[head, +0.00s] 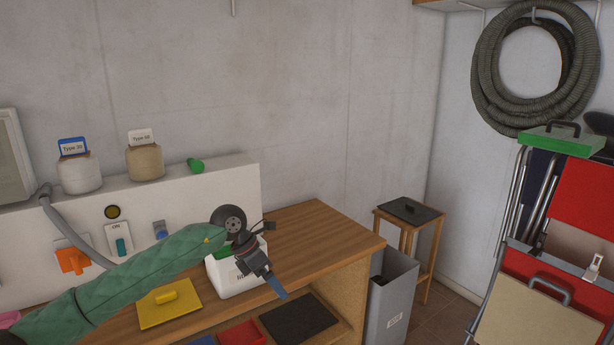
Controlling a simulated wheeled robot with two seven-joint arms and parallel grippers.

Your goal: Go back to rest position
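My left arm comes in from the left in a green quilted sleeve and reaches over the wooden workbench (310,226). My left gripper (268,272) is in front of a white container with a green top (226,277) and hides part of it. I cannot tell whether the gripper touches the container, or whether its fingers are open or shut. A blue tip shows at its lower end. My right gripper is not in view.
A yellow board (170,306) lies on the bench. A white panel (240,180) with switches and two jars stands behind. A grey bin (392,295) and a wooden stool (408,216) stand right of the bench. Folded chairs (580,200) and a coiled hose (490,75) are at right.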

